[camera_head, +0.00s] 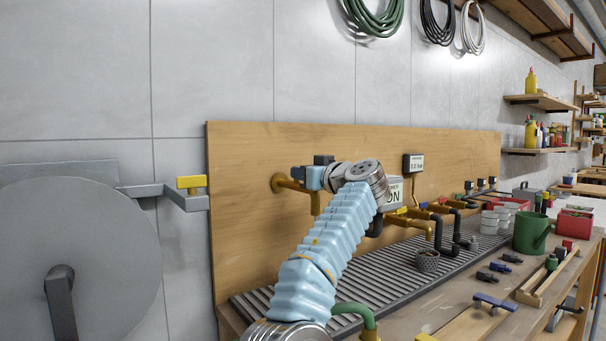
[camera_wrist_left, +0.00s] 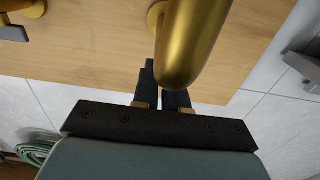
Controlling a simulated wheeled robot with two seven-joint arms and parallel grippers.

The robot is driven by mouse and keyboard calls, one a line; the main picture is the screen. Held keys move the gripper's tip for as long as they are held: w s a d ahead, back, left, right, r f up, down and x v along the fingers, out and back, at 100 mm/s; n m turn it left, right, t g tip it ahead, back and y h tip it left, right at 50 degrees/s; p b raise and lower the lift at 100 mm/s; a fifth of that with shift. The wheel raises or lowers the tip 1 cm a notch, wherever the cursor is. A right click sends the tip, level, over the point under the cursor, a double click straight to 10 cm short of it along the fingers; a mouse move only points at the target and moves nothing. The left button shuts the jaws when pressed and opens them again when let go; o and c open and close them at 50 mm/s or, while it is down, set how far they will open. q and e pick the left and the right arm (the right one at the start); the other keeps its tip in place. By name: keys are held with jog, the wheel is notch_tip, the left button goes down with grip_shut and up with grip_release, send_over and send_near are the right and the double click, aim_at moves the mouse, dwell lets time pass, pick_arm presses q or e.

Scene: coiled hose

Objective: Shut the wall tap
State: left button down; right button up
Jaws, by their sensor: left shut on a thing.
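The brass wall tap (camera_head: 281,184) sticks out of the wooden board at its left part, with its spout (camera_head: 315,204) pointing down. My left gripper (camera_head: 299,172) is up against it, coming from the right. In the left wrist view the tap's thick brass body (camera_wrist_left: 190,45) fills the upper middle, just beyond the dark fingers (camera_wrist_left: 163,98). The fingers are shut on a part of the tap, apparently its handle, which is mostly hidden between them. I cannot make out the handle's angle. My right gripper is not in view.
A grey hose reel (camera_head: 110,255) stands at the left, with a yellow-topped bracket (camera_head: 191,182) beside the board. More brass taps and dark pipes line the board to the right. A green watering can (camera_head: 530,233) stands on the bench, and a green hose (camera_head: 373,18) hangs above.

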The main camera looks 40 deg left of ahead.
pick_arm(q)
jog(key=shift+s+f+m+t+h+b, duration=0.2)
jog(key=shift+m+t+h+b, duration=0.15)
jog(key=shift+t+b, duration=0.45)
jog(key=m+t+b, duration=0.1)
jog(key=m+t+h+b, duration=0.1)
jog(key=b, duration=0.1)
jog(key=shift+s+a+f+t, duration=0.1)
jog(key=shift+s+a+t, duration=0.1)
jog(key=shift+s+t, duration=0.1)
jog(key=m+t+h+p, duration=0.1)
jog(key=m+t+h, duration=0.1)
jog(key=h, duration=0.1)
jog(key=m+t+h+p, duration=0.1)
jog(key=m+t+h, duration=0.2)
jog(key=a+m+t+h+p, duration=0.1)
jog(key=m+t+h+p, duration=0.1)
jog(key=m+h, duration=0.1)
jog(key=shift+s+a+r+t, duration=0.1)
jog(key=shift+s+r+t, duration=0.2)
jog(key=shift+s+r, duration=0.1)
jog(key=shift+f, duration=0.1)
